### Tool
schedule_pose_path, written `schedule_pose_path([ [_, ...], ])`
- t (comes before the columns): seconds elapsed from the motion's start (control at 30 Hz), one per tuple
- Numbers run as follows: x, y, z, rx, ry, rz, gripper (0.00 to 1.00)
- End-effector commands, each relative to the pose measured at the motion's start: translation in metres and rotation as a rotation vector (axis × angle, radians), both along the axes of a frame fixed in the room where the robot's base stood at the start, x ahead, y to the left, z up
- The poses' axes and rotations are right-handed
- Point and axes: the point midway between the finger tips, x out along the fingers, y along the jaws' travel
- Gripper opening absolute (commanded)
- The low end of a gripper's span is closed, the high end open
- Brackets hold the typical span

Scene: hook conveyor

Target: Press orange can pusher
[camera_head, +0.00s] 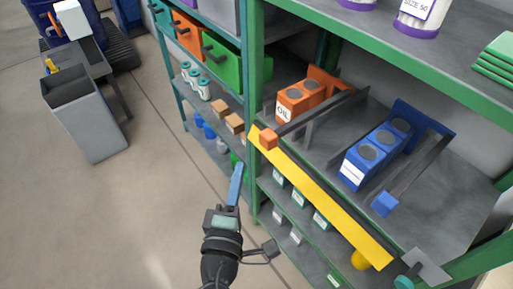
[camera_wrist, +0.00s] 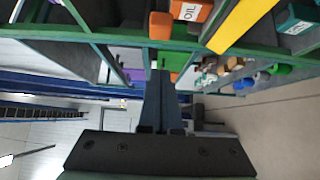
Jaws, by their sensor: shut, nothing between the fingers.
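The orange can pusher (camera_head: 268,140) is a small orange block on the front end of a dark bar at the shelf's front edge. The bar runs back beside orange cans (camera_head: 299,96) labelled OIL, with an orange plate (camera_head: 329,78) behind them. My gripper (camera_head: 238,168) is in front of the shelf, below and left of the orange block and apart from it. Its fingers are shut and empty. In the wrist view the shut fingers (camera_wrist: 159,85) point at the shelving, and an orange OIL can (camera_wrist: 192,11) shows at the top.
A yellow bar (camera_head: 320,200) slopes along the shelf's front edge. A blue can pusher (camera_head: 384,204) with blue cans (camera_head: 374,153) sits to the right. Green shelf posts (camera_head: 253,60) and lower shelves with small boxes are close to my arm. The floor at left is clear up to a grey bin (camera_head: 88,125).

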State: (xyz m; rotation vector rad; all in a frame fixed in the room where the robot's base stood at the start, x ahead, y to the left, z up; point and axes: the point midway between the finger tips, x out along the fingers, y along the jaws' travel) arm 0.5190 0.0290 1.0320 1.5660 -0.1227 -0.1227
Motion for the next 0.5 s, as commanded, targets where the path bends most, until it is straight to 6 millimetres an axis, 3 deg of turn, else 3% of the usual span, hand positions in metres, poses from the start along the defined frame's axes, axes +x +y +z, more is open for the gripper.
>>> schedule_pose_path([
  [0.2, 0.037, -0.012, 0.004, 0.001, 0.001, -0.005, 0.00],
  [0.5, 0.054, -0.036, 0.001, 0.001, 0.001, -0.001, 0.00],
])
